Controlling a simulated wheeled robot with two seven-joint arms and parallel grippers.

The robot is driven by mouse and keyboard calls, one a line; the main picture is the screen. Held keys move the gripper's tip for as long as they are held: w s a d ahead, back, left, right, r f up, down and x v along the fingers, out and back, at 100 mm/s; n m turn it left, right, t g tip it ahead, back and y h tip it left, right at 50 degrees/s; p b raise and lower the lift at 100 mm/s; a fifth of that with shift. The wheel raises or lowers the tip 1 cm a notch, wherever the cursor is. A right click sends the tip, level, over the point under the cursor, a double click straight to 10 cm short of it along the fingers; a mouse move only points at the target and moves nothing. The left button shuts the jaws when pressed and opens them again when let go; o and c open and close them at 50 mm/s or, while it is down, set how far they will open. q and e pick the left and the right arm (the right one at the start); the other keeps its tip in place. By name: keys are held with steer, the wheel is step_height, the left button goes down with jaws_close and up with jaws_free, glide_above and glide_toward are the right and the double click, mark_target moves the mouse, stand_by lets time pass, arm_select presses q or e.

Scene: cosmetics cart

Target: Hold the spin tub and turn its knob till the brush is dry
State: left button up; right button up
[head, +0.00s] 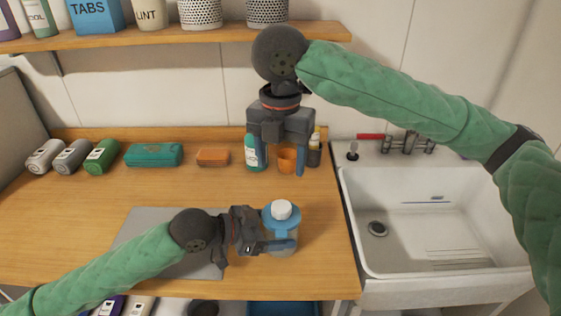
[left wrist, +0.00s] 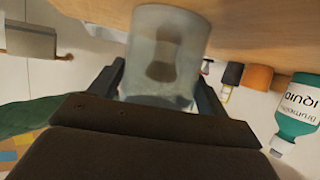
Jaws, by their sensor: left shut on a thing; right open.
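The spin tub (head: 281,222) stands on the wooden counter near its right end, with a blue lid and a white knob (head: 281,209) on top. My left gripper (head: 278,236) is shut around the tub's side from the left. In the left wrist view the translucent tub wall (left wrist: 170,50) sits between the two fingers, and a blurred dark shape, perhaps the brush (left wrist: 164,55), shows through it. My right gripper (head: 280,172) is open and empty, pointing down, higher than the knob and behind it in the picture. Whether the brush is wet cannot be seen.
A grey mat (head: 140,226) lies under my left arm. Behind stand a teal-and-white bottle (head: 255,152), an orange cup (head: 287,160), an orange block (head: 213,156), a teal case (head: 154,155) and several bottles. A white sink (head: 440,230) is right; a shelf (head: 180,38) runs above.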

stand_by(0.3)
arm_select(q)
steer(key=o, duration=1.2)
steer(key=shift+a, duration=0.1)
